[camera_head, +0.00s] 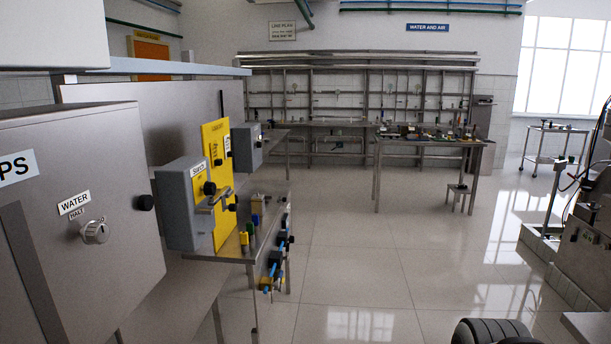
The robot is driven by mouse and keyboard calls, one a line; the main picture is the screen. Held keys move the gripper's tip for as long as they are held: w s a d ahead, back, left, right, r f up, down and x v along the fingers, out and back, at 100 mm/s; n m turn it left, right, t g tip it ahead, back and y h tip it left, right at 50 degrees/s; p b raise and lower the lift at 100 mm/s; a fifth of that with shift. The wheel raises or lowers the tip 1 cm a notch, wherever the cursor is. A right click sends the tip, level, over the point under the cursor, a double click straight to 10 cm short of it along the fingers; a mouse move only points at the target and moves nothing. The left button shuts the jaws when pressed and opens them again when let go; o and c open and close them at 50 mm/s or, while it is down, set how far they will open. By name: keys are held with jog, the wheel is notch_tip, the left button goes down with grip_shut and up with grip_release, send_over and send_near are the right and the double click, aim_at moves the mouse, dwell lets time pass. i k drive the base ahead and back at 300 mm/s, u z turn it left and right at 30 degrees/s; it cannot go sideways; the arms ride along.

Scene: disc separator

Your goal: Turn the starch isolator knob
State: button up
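The starch isolator is a grey box (181,215) with a small white label that appears to read "Starch". It stands left of centre, in front of a yellow panel (219,150). A black round knob (209,188) sits on its right-hand face, just below the label. A grey lever-like piece shows just below the knob, and I cannot tell how it is joined. The knob's exact turn position is too small to tell. My gripper is not in view.
A large grey cabinet (85,260) with a "WATER" dial (96,232) fills the near left. Another grey box (246,146) is behind the yellow panel. A low metal bench (262,210) carries coloured valves. The tiled floor (360,265) in the middle is clear.

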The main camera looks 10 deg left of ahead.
aim_at(209, 188)
jog(key=i, duration=1.45)
jog(key=u, duration=0.75)
jog(key=k, duration=0.75)
jog(key=u, duration=0.2)
jog(key=i, duration=0.85)
jog(key=z, duration=0.1)
